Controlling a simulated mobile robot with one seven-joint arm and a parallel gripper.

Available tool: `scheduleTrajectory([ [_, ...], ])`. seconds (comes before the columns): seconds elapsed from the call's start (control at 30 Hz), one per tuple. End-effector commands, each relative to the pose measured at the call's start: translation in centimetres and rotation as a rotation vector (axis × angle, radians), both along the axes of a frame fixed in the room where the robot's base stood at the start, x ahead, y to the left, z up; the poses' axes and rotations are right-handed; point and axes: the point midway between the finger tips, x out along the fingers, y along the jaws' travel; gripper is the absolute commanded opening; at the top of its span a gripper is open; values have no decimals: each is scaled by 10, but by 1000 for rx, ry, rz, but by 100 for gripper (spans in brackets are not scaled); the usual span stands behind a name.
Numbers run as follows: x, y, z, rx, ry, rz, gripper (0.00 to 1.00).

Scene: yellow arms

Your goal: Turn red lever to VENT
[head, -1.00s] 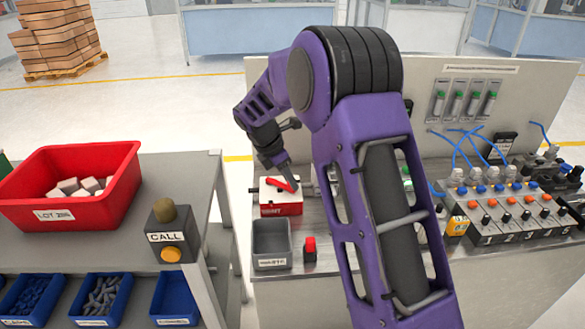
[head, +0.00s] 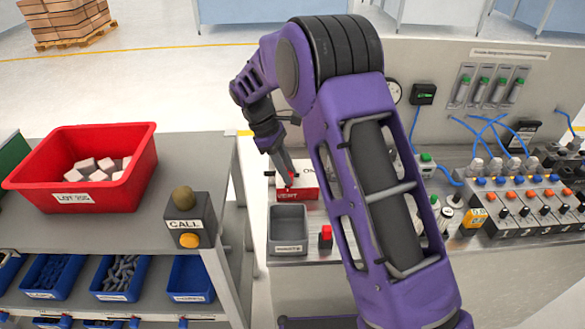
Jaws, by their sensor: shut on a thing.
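The valve box (head: 311,191) is white on top with a red front, and stands at the near left of the bench. VENT is written on its front and the start of ON shows at its back right. My gripper (head: 288,180) reaches down onto the box's left part and is shut on the red lever (head: 291,185). Only a small red piece of the lever shows at the fingertips, close above the VENT label. The fingers and my arm hide the rest, so its exact angle is hard to tell.
A grey bin (head: 289,228) and a red-topped block (head: 325,237) stand in front of the box. A CALL button unit (head: 189,222) and a red crate (head: 80,168) are on the left table. A valve row (head: 523,205) lies right. My arm covers the middle.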

Motion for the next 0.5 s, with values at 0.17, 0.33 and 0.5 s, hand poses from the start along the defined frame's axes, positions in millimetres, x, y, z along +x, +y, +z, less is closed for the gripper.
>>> scheduleTrajectory([
  [0.17,0,5,0,2,1,-60,0],
  [0.33,0,7,0,1,1,-88,0],
  [0.5,0,8,0,2,1,-95,0],
])
